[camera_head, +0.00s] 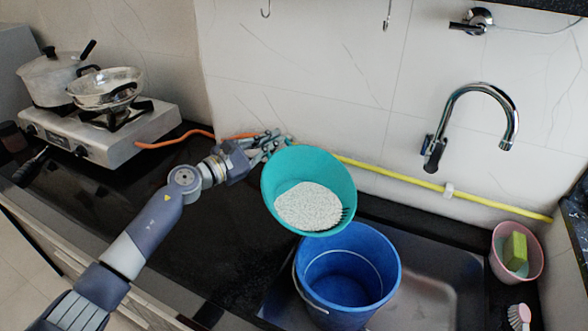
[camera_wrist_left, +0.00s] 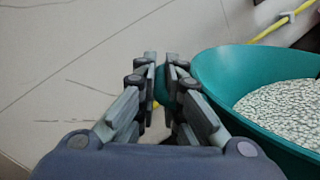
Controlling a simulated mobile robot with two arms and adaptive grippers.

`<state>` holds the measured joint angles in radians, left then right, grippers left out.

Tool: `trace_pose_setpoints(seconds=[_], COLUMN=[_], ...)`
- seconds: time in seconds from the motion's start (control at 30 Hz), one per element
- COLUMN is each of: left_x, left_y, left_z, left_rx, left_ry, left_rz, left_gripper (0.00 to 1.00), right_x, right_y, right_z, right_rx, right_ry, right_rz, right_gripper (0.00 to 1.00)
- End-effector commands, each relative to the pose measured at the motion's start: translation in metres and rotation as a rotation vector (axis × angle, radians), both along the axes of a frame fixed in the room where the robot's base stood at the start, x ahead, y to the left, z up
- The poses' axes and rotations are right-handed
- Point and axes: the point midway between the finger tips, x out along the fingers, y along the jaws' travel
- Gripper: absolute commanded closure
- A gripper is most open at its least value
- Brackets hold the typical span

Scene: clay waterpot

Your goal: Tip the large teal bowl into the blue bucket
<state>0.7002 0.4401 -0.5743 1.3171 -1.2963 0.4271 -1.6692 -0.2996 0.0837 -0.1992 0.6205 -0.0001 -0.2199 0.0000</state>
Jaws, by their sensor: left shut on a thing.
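The large teal bowl (camera_head: 342,176) is held up above and partly over the back rim of the blue bucket (camera_head: 383,284). It tilts toward the head camera, and white grainy contents (camera_head: 308,207) lie in its lower part. My left gripper (camera_head: 282,143) is shut on the bowl's upper left rim. In the left wrist view my left gripper (camera_wrist_left: 165,66) has its fingers close together at the edge of the teal bowl (camera_wrist_left: 222,70), and the white contents (camera_wrist_left: 280,105) show at right. The blue bucket stands upright in the sink. My right gripper is not in view.
The steel sink (camera_head: 432,300) surrounds the bucket, with a chrome faucet (camera_head: 478,90) above at right. A pink bowl (camera_head: 499,240) holding a green sponge (camera_head: 515,250) stands at the right. A gas stove (camera_head: 110,140) with pots is at left. A yellow hose (camera_head: 400,178) runs along the wall.

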Motion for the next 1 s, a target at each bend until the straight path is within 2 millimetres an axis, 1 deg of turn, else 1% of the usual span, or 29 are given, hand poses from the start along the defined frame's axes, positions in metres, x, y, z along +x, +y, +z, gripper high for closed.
trace_pose_setpoints(seconds=[0.2, 0.4, 1.0], left_x=[-0.006, -0.011, -0.014], left_y=[-0.006, -0.011, -0.014], left_z=[0.009, 0.014, 0.016], left_rx=[0.043, 0.077, 0.1], left_ry=[-0.044, -0.077, -0.098], left_rz=[0.0, 0.002, 0.003], left_gripper=[1.0, 1.0, 1.0], right_x=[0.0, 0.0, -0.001], right_y=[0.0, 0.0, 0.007], right_z=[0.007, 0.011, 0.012], right_rx=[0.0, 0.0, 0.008], right_ry=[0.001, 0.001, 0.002], right_rz=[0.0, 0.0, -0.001], right_gripper=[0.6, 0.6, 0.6])
